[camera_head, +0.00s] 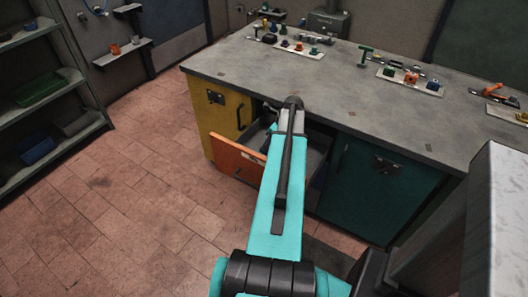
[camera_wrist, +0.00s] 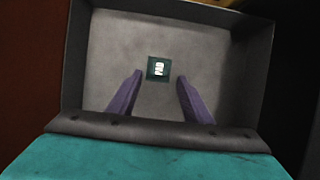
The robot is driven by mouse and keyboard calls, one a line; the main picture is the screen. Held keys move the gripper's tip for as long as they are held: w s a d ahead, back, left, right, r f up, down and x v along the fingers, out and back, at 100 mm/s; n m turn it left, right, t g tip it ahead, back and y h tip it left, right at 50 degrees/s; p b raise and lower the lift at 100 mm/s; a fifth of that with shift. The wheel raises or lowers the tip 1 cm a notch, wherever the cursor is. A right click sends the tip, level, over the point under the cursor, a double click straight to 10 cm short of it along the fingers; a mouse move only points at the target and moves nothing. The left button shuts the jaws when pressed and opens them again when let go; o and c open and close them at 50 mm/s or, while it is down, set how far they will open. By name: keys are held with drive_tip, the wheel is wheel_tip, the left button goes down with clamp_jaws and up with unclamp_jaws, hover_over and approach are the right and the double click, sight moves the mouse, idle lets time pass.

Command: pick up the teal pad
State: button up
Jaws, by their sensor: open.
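The teal pad (camera_wrist: 158,68) is a small dark teal square with a white mark. In the wrist view it lies flat on the grey floor of an open drawer (camera_wrist: 110,45). My gripper (camera_wrist: 160,77) is open, its two purple fingers pointing toward the pad. The fingertips appear on either side of the pad's lower edge, with gaps to it. I cannot tell how high they are above the drawer floor. Nothing is between the fingers' inner faces. In the head view my arm hides the gripper and the pad.
The drawer's orange front (camera_head: 236,157) is pulled out from the workbench (camera_head: 330,95), between a yellow cabinet (camera_head: 222,118) and a teal cabinet (camera_head: 375,190). Drawer walls (camera_wrist: 252,70) surround the gripper's area. Several tools stand on the bench top. The tiled floor (camera_head: 130,190) at left is clear.

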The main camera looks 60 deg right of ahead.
drive_tip(key=shift+p+x, duration=0.35)
drive_tip(key=shift+x, duration=2.2)
drive_tip(key=shift+w+a, duration=0.15)
drive_tip(key=shift+w, duration=0.05)
clamp_jaws()
drive_tip(key=shift+r, duration=0.15)
wheel_tip(320, 180, up, 10)
drive_tip(key=shift+b, duration=0.35)
